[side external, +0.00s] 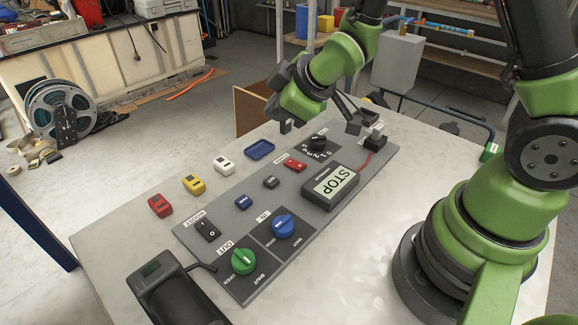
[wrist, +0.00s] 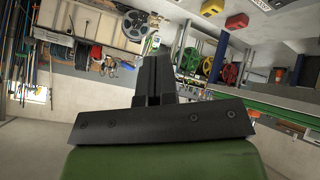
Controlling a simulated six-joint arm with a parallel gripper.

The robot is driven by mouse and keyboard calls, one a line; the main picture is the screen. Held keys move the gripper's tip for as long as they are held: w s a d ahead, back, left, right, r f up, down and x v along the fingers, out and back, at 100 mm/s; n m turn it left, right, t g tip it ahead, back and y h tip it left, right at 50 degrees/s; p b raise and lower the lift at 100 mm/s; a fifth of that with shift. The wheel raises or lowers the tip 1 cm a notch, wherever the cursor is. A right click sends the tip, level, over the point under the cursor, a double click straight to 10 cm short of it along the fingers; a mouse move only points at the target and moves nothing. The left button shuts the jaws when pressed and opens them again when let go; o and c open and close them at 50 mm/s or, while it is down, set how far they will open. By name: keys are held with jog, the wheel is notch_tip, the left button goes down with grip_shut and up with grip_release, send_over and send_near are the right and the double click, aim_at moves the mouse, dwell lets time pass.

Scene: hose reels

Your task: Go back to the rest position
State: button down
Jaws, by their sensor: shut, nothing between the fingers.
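In the wrist view my gripper (wrist: 153,62) is shut, with its dark fingers together and no object between them. In the side view the dark end of my arm hangs above the far part of the table, beyond the grey control panel (side external: 215,262). Which of its dark parts are the fingers is hard to tell there. The panel lies flat on the pale table (side external: 110,240).
A black device (side external: 175,290) stands at the front left. A hose reel (side external: 60,112) stands on the floor.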

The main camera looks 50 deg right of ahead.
jog(key=s+d+r+m, duration=0.1)
jog(key=s+r+m, duration=0.6)
jog(key=r, duration=0.4)
jog(key=s+r+m, duration=0.2)
jog(key=s, duration=0.4)
jog(key=s+a+r+m+g+y, duration=0.1)
jog(key=s+m, duration=0.1)
jog(key=s, duration=0.5)
jog(key=shift+r+g, duration=0.3)
jog(key=shift+r, duration=0.1)
jog(key=w+f+n+g, duration=0.3)
jog(key=w+n+g, duration=0.1)
jog(key=w+n, duration=0.8)
jog(key=w+a+f+n+g+h, duration=0.1)
jog(key=w+f+n+g, duration=0.2)
jog(key=w+f+n, duration=0.6)
notch_tip(320, 180, down, 3)
jog(key=shift+a+r+n+h, duration=0.1)
jog(key=shift+a+n+h, duration=0.05)
jog(key=shift+n+h, duration=0.25)
